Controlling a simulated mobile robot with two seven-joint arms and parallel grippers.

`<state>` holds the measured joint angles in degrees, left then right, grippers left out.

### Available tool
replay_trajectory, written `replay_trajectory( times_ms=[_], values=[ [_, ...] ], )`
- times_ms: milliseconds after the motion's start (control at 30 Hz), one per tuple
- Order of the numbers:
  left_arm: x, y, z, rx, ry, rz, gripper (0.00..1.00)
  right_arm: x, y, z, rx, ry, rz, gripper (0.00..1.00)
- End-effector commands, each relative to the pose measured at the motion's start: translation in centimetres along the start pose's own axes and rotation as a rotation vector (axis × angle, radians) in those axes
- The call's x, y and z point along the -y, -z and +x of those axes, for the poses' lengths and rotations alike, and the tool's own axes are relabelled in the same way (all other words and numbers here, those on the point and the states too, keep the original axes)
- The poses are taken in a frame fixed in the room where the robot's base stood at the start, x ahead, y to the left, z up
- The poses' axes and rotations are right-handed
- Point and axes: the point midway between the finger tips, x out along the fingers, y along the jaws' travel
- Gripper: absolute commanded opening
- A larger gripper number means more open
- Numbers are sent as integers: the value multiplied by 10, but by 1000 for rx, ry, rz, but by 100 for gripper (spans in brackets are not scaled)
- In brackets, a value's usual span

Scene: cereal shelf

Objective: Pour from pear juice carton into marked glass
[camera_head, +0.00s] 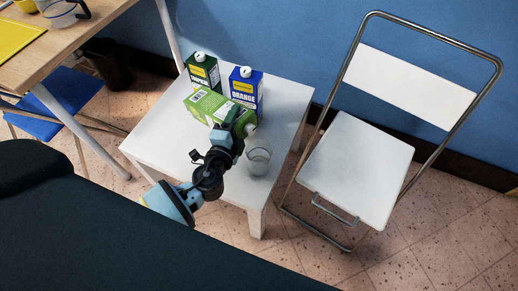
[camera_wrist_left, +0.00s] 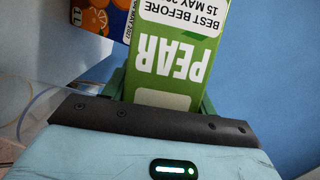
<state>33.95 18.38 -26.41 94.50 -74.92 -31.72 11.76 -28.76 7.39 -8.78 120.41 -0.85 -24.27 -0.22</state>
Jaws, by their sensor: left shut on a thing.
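The light green pear juice carton (camera_head: 213,108) is tilted on its side above the white table, its white cap end pointing right toward the glass. My left gripper (camera_head: 232,124) is shut on it. In the left wrist view the carton (camera_wrist_left: 180,65) shows the word PEAR upside down between the fingers. The clear glass (camera_head: 258,158) stands upright near the table's front right, just below and right of the carton's cap. I cannot make out a mark on it or any liquid in it. My right gripper is not in view.
A dark green carton (camera_head: 203,72) and a blue orange juice carton (camera_head: 246,88) stand upright behind the pear carton on the white table (camera_head: 160,134). A white folding chair (camera_head: 362,165) stands at right. A wooden table (camera_head: 62,45) is at upper left.

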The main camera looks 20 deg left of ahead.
Motion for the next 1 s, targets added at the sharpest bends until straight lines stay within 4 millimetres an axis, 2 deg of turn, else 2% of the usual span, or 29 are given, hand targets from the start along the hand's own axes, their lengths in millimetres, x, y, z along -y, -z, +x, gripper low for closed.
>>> replay_trajectory(
  times_ms=[1000],
  values=[
    [0, 1, 0, 0, 24, 48, 0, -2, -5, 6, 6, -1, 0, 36]
  ],
)
